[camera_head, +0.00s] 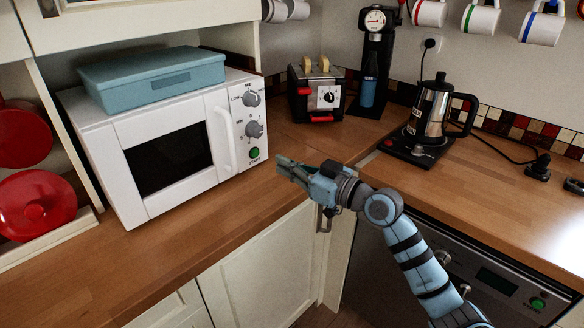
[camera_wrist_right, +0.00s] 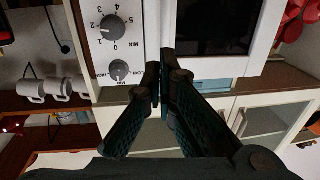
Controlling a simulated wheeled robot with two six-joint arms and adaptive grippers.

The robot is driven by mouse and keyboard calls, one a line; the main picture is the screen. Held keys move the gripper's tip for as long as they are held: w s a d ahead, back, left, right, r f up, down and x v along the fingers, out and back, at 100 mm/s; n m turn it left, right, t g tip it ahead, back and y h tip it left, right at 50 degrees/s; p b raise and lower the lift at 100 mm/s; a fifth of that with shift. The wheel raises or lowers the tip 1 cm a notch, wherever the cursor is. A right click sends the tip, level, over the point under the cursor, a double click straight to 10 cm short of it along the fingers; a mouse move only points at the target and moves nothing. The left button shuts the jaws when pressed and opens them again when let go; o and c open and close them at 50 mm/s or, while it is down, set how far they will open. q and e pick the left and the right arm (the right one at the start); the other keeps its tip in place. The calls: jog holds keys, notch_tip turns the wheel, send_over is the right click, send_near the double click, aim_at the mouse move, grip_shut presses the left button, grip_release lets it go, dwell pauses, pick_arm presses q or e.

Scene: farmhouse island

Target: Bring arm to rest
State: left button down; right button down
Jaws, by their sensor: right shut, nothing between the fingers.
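My right gripper (camera_head: 284,166) is at the end of the blue arm that comes in from the lower right. It is shut and empty, in front of the lower right corner of the white microwave (camera_head: 168,116). In the right wrist view its two fingers (camera_wrist_right: 162,82) meet at the tips, with the microwave's control panel (camera_wrist_right: 114,34) and dark door window behind them. A small gap to the microwave seems to remain, but I cannot tell its size. My left gripper is not in view.
A blue box (camera_head: 153,78) lies on the microwave. Red pots (camera_head: 38,203) are at the left. Mugs (camera_head: 482,18) hang at upper right.

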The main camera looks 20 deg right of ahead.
jog(key=shift+s+d, duration=0.15)
jog(key=shift+s, duration=0.25)
